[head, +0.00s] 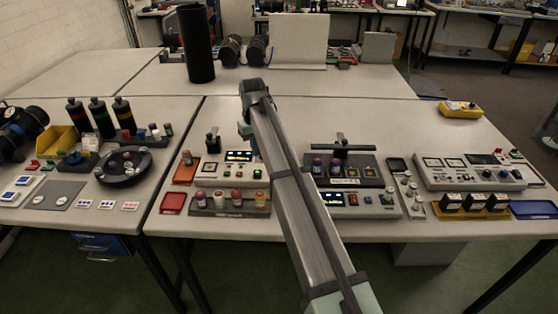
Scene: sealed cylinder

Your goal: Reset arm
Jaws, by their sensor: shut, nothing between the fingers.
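My arm runs from the bottom right of the head view up to a dark joint over the middle of the bench. A short pale-green section shows just below that joint, on its left. The fingers of my gripper do not show; the rest of the arm beyond the joint is hidden behind the link in front. The sealed cylinder named for the scene cannot be told for sure; a tall black cylinder (196,45) stands upright on the rear table, apart from my arm.
Left of my arm are a small device with a lit display (239,156) and a vial rack (230,204). Right are another rack (345,171) and a control panel (466,173). Further left are a round black rotor (123,165) and bottles (101,116). The rear table's middle is mostly clear.

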